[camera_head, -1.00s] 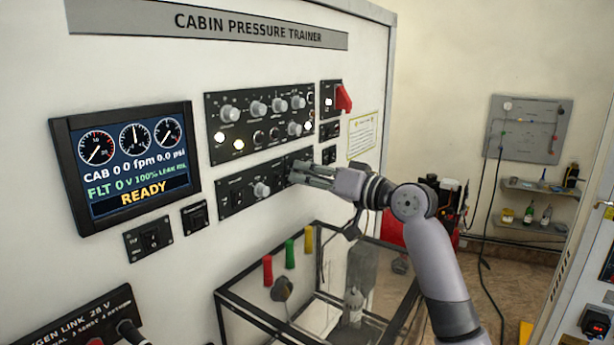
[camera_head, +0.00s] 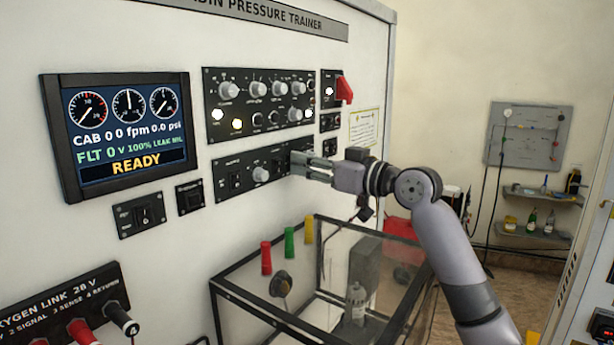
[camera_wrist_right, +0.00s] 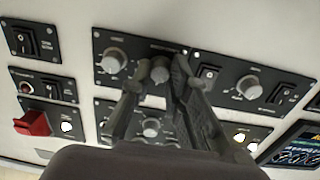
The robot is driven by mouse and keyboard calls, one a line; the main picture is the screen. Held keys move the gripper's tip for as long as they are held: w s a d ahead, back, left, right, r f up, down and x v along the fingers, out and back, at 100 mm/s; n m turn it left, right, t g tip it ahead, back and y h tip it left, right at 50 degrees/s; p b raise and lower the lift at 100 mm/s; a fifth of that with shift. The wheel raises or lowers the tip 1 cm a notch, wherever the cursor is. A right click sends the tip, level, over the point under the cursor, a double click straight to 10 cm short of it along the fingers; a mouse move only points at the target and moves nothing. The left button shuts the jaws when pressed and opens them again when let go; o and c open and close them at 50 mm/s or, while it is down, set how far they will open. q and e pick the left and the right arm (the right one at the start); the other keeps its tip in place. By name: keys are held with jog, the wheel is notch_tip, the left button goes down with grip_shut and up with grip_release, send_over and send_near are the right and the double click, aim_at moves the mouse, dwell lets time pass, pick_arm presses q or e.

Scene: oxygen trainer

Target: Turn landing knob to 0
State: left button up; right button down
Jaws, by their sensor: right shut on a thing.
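The lower dark control panel (camera_head: 225,186) is on the white trainer wall, below the larger knob panel. Its grey knob on the left side (camera_head: 261,174) is clear of my gripper, and also shows in the right wrist view (camera_wrist_right: 248,87). My right gripper (camera_head: 297,163) is at the right part of this panel, its fingers pointing at the wall. In the right wrist view the fingertips (camera_wrist_right: 160,73) are closed around a small knob, mostly hidden between them. Another grey knob (camera_wrist_right: 115,62) is beside them. The labels are too small to read, so I cannot tell the knob's setting.
The display (camera_head: 125,135) reads READY. The upper panel (camera_head: 250,104) has several knobs and lit buttons, with a red switch guard (camera_head: 344,90) at its right. A glass-sided case (camera_head: 350,235) stands below my right arm.

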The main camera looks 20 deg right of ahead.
jog(key=shift+f+n+y+b, duration=0.15)
jog(key=shift+n+y+b, duration=0.25)
jog(key=shift+n+b, duration=3.7)
jog(key=n+p, duration=0.3)
jog(key=n, duration=0.1)
jog(key=c, duration=1.5)
grip_release()
jog(key=shift+s+d+p, duration=0.1)
jog(key=shift+p, duration=0.2)
jog(key=shift+v, duration=5.9)
